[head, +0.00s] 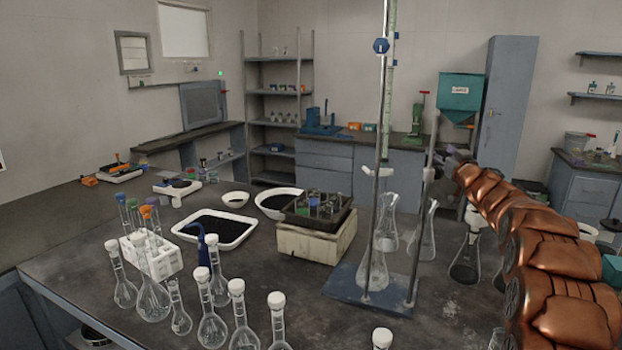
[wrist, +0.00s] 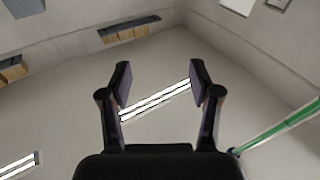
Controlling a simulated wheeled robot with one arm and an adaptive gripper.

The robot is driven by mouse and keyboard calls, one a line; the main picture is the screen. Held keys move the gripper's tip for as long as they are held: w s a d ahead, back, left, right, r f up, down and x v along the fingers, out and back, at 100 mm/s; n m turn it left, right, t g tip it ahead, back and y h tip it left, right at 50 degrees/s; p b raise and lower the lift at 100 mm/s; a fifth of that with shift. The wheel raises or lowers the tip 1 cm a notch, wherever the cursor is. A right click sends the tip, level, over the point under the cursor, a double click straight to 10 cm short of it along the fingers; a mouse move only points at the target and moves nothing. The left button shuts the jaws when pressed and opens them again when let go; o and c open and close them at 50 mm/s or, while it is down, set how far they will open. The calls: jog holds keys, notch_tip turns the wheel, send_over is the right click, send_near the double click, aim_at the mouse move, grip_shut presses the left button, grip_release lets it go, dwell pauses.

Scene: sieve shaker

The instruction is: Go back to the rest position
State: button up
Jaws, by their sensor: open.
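My gripper (wrist: 158,85) is open and empty in the wrist view, with its two fingers spread apart against the ceiling and a strip light. In the head view my gripper (head: 447,160) is raised at the end of my copper-coloured arm, to the right of the burette stand (head: 381,120). The stand's second rod passes close to the gripper, and I cannot tell whether they touch. The fingertips are small and partly unclear there.
The dark bench (head: 270,290) carries several stoppered flasks (head: 212,328) at the front. A tube rack (head: 155,258), a white tray (head: 213,229) and a shaker with a dark top (head: 318,240) stand left of the stand. A dark-filled flask (head: 465,268) sits below my arm.

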jog(key=s+a+f+m+g+h, duration=0.1)
jog(key=s+a+f+g, duration=0.5)
jog(key=s, duration=1.7)
jog(key=s+a+f+g+h+p, duration=0.1)
jog(key=s+a+f+g, duration=0.5)
jog(key=s, duration=1.7)
jog(key=s+a+f+m+g, duration=0.1)
jog(key=s+a+f+g, duration=0.6)
jog(key=s, duration=1.5)
notch_tip(320, 180, down, 6)
jog(key=g, duration=0.2)
jog(key=shift+s+r+m+g+h+p, duration=0.2)
jog(key=shift+s+m+g+h+p, duration=0.1)
jog(key=shift+s+h+p, duration=0.1)
